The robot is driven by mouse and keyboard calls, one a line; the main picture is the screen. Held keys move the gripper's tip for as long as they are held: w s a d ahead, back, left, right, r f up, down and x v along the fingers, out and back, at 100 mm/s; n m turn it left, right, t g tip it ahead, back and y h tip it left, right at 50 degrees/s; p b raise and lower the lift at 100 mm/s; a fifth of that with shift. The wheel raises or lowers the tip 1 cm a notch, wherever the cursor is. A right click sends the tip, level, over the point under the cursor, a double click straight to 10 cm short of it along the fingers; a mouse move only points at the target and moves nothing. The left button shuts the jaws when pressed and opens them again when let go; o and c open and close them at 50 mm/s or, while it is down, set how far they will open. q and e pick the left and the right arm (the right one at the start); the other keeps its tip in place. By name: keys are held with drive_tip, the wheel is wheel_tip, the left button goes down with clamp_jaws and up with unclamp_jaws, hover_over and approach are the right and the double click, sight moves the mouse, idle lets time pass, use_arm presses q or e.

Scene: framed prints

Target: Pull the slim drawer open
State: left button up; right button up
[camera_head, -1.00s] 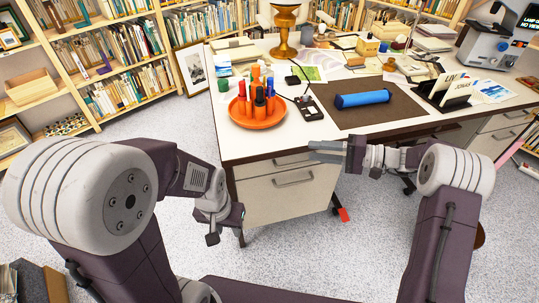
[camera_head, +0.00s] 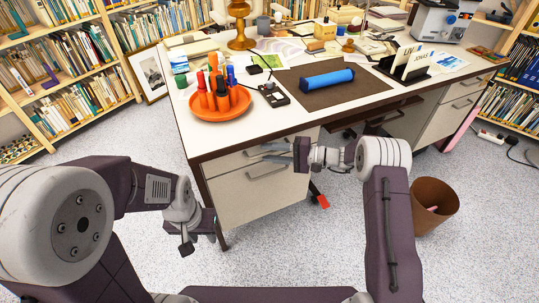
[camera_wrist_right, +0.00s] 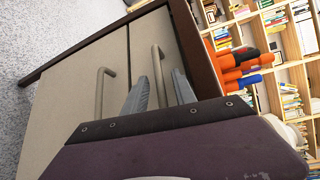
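The slim drawer (camera_head: 232,164) is the shallow top front of the white pedestal at the desk's left end. It looks shut. Its bar handle (camera_wrist_right: 157,76) shows in the right wrist view between the two grey fingers of my right gripper (camera_wrist_right: 160,92). Those fingers are apart, one on each side of the handle; whether they touch it I cannot tell. In the head view my right gripper (camera_head: 279,153) partly covers the handle. My left gripper (camera_head: 187,230) hangs in front of the pedestal's left edge, away from the drawer; its opening is unclear.
A deeper drawer with its own handle (camera_head: 267,172) lies below. On the desk (camera_head: 215,143) above stand an orange tray (camera_head: 203,114) of bottles, a blue roll (camera_head: 327,79) and a card holder (camera_head: 403,70). A brown bin (camera_head: 436,203) stands right. The floor in front is clear.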

drive_tip(key=shift+a, duration=0.15)
clamp_jaws()
idle(1.4)
